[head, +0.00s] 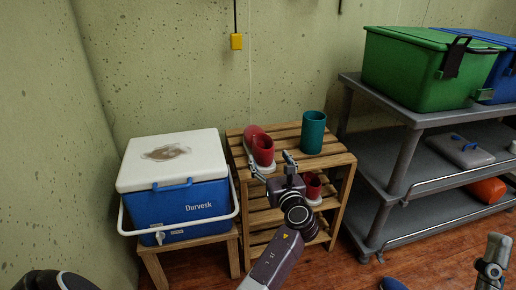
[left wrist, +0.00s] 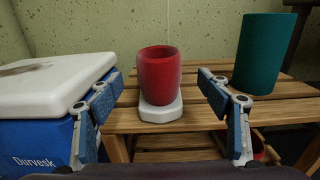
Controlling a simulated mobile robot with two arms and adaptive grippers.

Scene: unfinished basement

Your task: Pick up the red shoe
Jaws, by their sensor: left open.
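A red shoe (head: 261,147) with a white sole stands on the top of a slatted wooden rack (head: 334,158), left of a teal cup. In the left wrist view the red shoe (left wrist: 160,75) is seen heel-on, upright, between and beyond my fingers. My left gripper (head: 271,163) is open and empty at the rack's front edge, just in front of the shoe and apart from it. Another red shoe (head: 313,187) is on a lower shelf, partly hidden by my left arm. A grey part of my right arm (head: 493,262) shows at the bottom right; its jaws cannot be made out.
The teal cup (head: 313,132) stands close to the right of the shoe. A blue cooler (head: 190,203) with a white lid is left of the rack. A grey shelf unit (head: 408,110) with a green bin (head: 420,72) is at the right. The wall is close behind.

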